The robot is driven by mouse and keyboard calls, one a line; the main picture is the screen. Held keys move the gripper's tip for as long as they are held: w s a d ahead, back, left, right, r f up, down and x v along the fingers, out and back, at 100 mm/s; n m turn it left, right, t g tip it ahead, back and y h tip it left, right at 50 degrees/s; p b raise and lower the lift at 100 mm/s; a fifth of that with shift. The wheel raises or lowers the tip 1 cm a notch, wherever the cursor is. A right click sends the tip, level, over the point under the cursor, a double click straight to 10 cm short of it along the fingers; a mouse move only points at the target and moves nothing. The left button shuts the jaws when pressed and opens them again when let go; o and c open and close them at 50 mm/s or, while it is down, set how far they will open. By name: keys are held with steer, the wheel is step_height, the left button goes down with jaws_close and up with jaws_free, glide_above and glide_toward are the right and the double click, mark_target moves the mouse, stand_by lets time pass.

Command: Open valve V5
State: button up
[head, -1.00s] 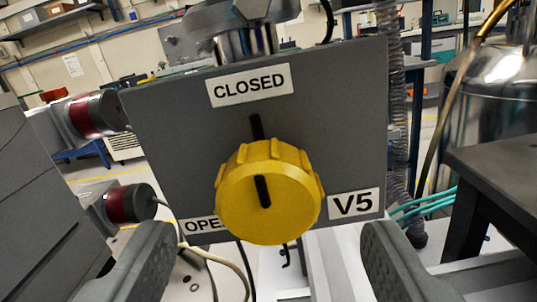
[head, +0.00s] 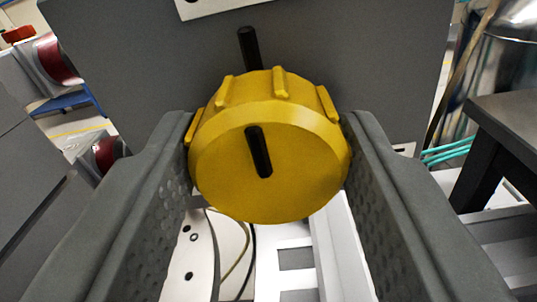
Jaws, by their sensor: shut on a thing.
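The V5 valve knob (head: 300,185) is yellow and ribbed, with a black pointer mark on its face. It sits on a grey panel (head: 370,65), in the middle of the view. The mark on the knob is close to upright, its top leaning slightly left, and lies below a black mark (head: 248,48) on the panel. My gripper (head: 268,160) is shut on the knob, one dimpled grey finger on its left side and one on its right. Only the lower edge of the upper label (head: 205,6) shows, without readable text. The OPEN and V5 labels are mostly hidden behind my fingers and the knob.
A dark table-like block (head: 510,125) stands close on the right, with green cables (head: 450,152) beside it and a shiny metal vessel (head: 505,60) behind. Red-and-grey cylinders (head: 58,58) and a grey box stand at the left. Cables run below the knob.

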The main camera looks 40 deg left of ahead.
steer(key=shift+n, duration=0.4)
steer(key=n, duration=0.5)
steer(key=shift+n, duration=0.4)
steer(key=n, duration=0.3)
steer(key=shift+n, duration=0.3)
steer(key=n, duration=0.3)
steer(key=shift+n, duration=0.3)
steer(key=n, duration=0.5)
steer(key=shift+f, duration=0.1)
steer(key=shift+f+n, duration=0.1)
steer(key=shift+n, duration=2.4)
steer(key=o, duration=1)
